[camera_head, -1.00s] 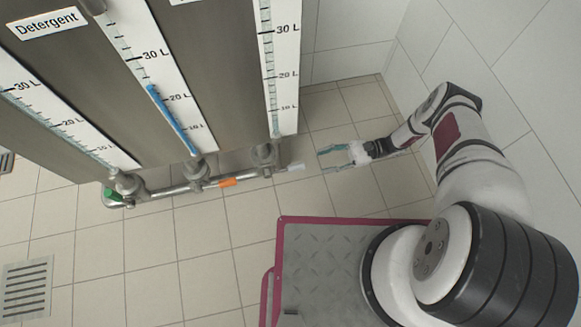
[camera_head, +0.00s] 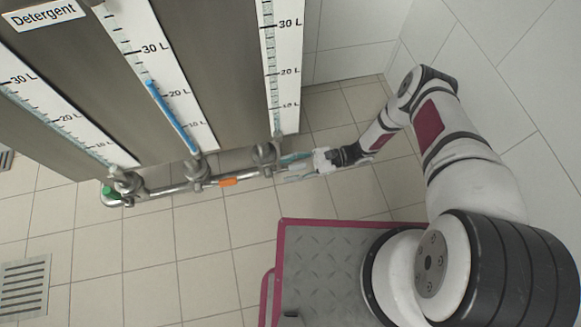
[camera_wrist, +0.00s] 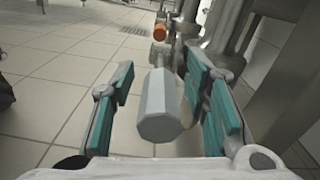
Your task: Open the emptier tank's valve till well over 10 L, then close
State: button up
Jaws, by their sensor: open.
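Three tank gauges face me in the head view. The middle gauge (camera_head: 158,85) has a blue column reaching a little above 20 L. The left gauge (camera_head: 60,115) and right gauge (camera_head: 284,70) show no clear blue column; their exact levels are too faint to read. Below them are a green valve handle (camera_head: 110,192), an orange one (camera_head: 228,182) and a pale grey-white one (camera_wrist: 158,108). My gripper (camera_head: 288,167) is open at the right-hand valve. In the wrist view the pale handle lies between its teal-padded fingers, with gaps on both sides. The orange handle (camera_wrist: 160,33) is beyond it.
A metal pipe (camera_head: 160,191) runs along under the tanks and links the valves. The tank fronts (camera_head: 215,80) stand close above it. A floor drain (camera_head: 25,288) lies at the lower left. The tiled floor in front of the pipe is clear.

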grip_shut()
jog(key=shift+r, duration=0.1)
